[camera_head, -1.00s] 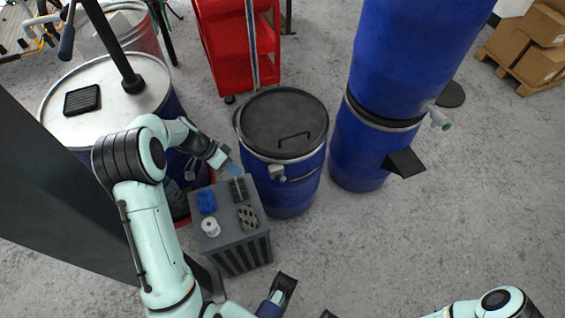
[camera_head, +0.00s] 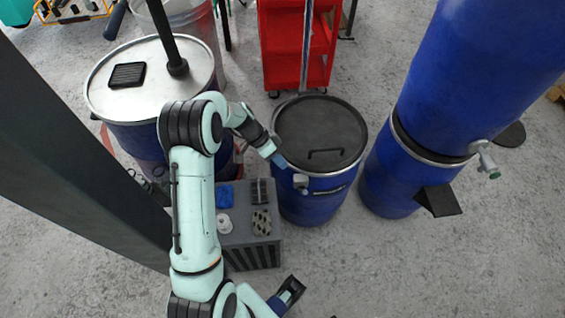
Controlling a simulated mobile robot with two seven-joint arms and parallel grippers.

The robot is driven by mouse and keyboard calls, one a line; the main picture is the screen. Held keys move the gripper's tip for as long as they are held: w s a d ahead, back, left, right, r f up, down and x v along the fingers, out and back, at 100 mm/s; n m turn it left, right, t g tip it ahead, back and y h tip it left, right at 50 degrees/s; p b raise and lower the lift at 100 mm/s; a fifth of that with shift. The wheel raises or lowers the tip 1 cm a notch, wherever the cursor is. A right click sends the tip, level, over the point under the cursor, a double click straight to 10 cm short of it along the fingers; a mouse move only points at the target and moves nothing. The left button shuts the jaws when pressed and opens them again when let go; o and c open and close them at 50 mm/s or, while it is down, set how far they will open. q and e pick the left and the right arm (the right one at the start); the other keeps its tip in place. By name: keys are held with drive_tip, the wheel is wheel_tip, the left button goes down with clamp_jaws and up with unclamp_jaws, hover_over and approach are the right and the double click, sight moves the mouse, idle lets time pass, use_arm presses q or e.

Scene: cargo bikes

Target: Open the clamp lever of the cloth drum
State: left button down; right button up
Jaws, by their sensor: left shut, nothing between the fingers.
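A blue drum (camera_head: 312,207) with a black lid (camera_head: 318,135) stands upright at the centre; I take it for the cloth drum. A metal ring closes the lid. A small pale fitting (camera_head: 300,183), apparently part of the clamp, sits on the ring at the front left, with a dark bar (camera_head: 330,193) along the rim to its right. My left gripper (camera_head: 280,161) has blue fingertips and is shut and empty. It is at the drum's left rim, just above and left of the pale fitting. I cannot tell whether it touches the drum.
A grey box (camera_head: 250,254) with small items on top stands at the drum's front left. A metal-lidded drum (camera_head: 200,62) is at left, stacked blue drums (camera_head: 385,185) with a tap (camera_head: 485,158) at right. A red cart (camera_head: 295,50) stands behind. Grey floor is free at lower right.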

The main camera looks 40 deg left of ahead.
use_arm(q)
drive_tip(key=w+d+f, duration=0.1)
drive_tip(key=d+f, duration=0.6)
drive_tip(key=shift+d, duration=0.15)
use_arm(e)
drive_tip(key=shift+r, duration=0.1)
use_arm(q)
drive_tip(key=shift+w+f, duration=0.1)
drive_tip(key=shift+f, duration=0.05)
